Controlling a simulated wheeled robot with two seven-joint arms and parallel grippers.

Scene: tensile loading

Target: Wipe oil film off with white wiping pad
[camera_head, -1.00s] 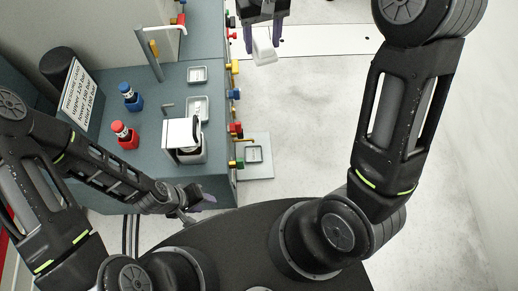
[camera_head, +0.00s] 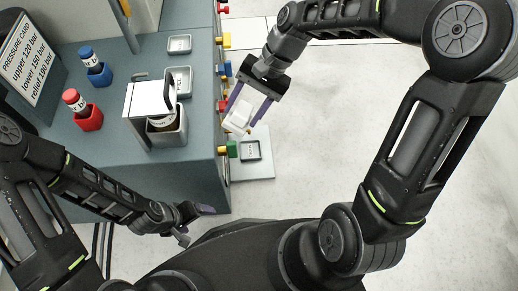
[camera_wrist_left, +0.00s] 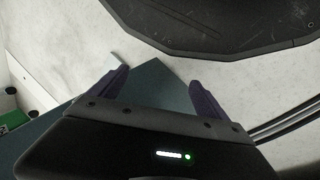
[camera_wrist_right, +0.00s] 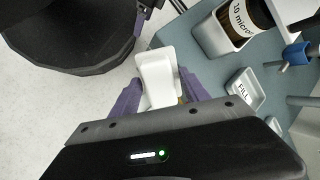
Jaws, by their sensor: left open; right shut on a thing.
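My right gripper (camera_head: 246,114) is shut on a small white piece (camera_head: 237,119), which looks like the wiping pad. It holds it in the air just off the bench's right side, by the coloured knobs. In the right wrist view the white piece (camera_wrist_right: 157,78) sits tilted between the purple fingers, with a raised rim. My left gripper (camera_head: 192,224) is open and empty, low near the bench's front corner. In the left wrist view its two fingers (camera_wrist_left: 160,88) are spread apart with nothing between them. I cannot make out an oil film in any view.
The grey-blue bench (camera_head: 60,135) carries a blue bottle (camera_head: 97,68), a red bottle (camera_head: 84,112), shallow trays (camera_head: 179,44) and a grey bin (camera_head: 168,128) holding a labelled brown jar. A small tray (camera_head: 249,150) lies on a low pale plate beside the bench. Open floor lies right.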

